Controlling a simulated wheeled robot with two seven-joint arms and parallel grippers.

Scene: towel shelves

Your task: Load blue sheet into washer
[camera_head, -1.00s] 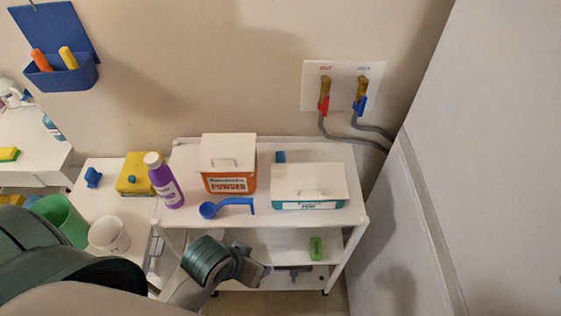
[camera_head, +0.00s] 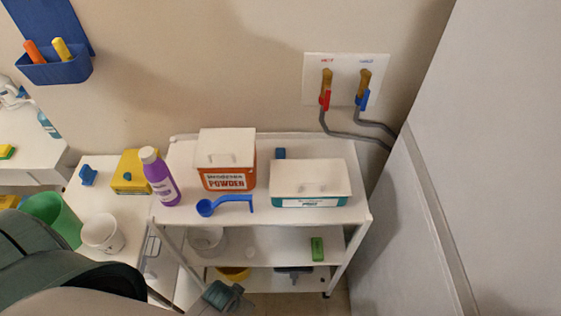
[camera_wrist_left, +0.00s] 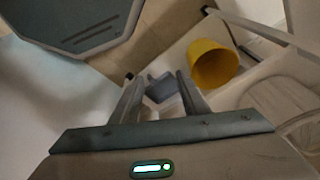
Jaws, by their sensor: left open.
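No blue sheet shows in either view, and I cannot make out a washer. My left gripper (camera_wrist_left: 161,77) is open in the left wrist view. A small grey-blue object (camera_wrist_left: 161,90) shows between its fingers; I cannot tell what it is, and nothing looks gripped. In the head view my left arm comes in from the lower left and only part of its wrist shows at the bottom edge, in front of the cart's lower shelves. My right gripper is in neither view.
A white cart (camera_head: 345,215) carries a powder box (camera_head: 226,178), a white-lidded box (camera_head: 310,190), a purple bottle (camera_head: 160,178) and a blue scoop (camera_head: 228,203). A yellow container (camera_wrist_left: 213,65) lies right of my left gripper. A large pale panel (camera_head: 490,170) stands at the right.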

